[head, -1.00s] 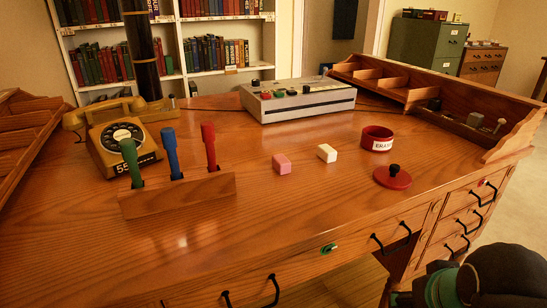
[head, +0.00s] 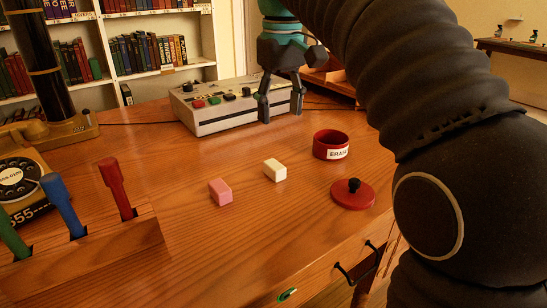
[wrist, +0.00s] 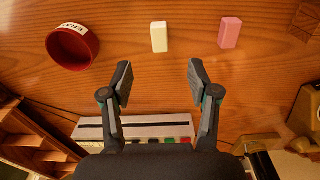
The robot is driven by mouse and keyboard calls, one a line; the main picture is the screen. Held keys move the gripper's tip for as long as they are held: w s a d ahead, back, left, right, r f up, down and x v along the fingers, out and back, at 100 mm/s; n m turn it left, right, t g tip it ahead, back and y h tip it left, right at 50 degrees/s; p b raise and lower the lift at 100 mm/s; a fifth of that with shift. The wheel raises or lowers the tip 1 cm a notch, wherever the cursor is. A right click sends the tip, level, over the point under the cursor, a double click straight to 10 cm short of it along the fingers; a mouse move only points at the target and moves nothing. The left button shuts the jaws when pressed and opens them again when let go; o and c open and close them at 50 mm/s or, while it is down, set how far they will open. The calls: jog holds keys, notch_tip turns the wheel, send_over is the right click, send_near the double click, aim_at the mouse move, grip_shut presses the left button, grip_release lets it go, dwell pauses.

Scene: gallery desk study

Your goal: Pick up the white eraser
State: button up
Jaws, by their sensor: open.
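The white eraser (head: 275,170) lies on the wooden desk between a pink eraser (head: 220,192) and a red round container (head: 331,145). In the wrist view the white eraser (wrist: 159,37) is beyond the fingertips, roughly midway between them across the picture. My gripper (head: 281,118) is open and empty. In the head view it hangs in front of the grey button box, farther back on the desk than the eraser. The wrist view shows the two fingers (wrist: 158,72) spread apart, touching nothing. Nothing hides the white eraser.
The grey button box (head: 215,107) stands behind the erasers. A red lid with a black knob (head: 352,195) lies near the container. A wooden block with green, blue and red handles (head: 120,243) stands at the left front, with a telephone (head: 28,180) behind. Desk around the erasers is clear.

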jog(key=w+a, duration=0.1)
jog(key=w, duration=0.1)
jog(key=b, duration=0.3)
send_over(274, 164)
notch_tip(274, 164, down, 8)
jog(key=shift+a, duration=0.15)
jog(key=shift+d+f+b, duration=0.2)
jog(key=shift+f+b, duration=0.1)
jog(key=shift+f, duration=2.3)
grip_shut()
